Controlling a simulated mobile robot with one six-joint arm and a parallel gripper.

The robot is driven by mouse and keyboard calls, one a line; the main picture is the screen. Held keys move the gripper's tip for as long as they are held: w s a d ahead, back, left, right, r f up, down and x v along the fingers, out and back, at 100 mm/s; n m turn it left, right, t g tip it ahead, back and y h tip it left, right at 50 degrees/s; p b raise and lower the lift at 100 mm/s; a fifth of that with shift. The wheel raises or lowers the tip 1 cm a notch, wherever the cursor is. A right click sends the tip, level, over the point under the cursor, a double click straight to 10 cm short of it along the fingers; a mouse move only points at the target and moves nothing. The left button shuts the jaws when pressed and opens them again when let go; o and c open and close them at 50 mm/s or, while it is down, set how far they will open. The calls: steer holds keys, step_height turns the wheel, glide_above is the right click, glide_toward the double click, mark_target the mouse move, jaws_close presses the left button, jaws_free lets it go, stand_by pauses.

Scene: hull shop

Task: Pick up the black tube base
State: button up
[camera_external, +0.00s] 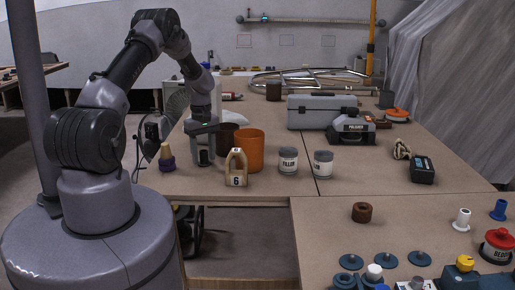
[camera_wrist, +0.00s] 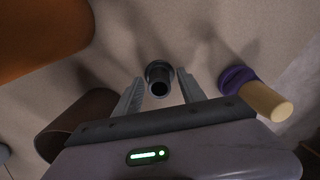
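The black tube base (camera_wrist: 159,82) is a small dark upright cylinder with a round hole in its top, seen from above in the wrist view. In the external view it shows as a small black piece (camera_external: 204,157) low between my fingers, at the left part of the table. My gripper (camera_wrist: 160,76) is open and points down, with one finger on each side of the tube base. Narrow gaps seem to show between the fingertips and the tube base.
An orange pot (camera_external: 250,150) and a dark brown pot (camera_external: 226,135) stand close on the right. A purple piece with a tan top (camera_external: 167,158) stands close on the left, near the table edge.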

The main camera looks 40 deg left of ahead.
jaws_close()
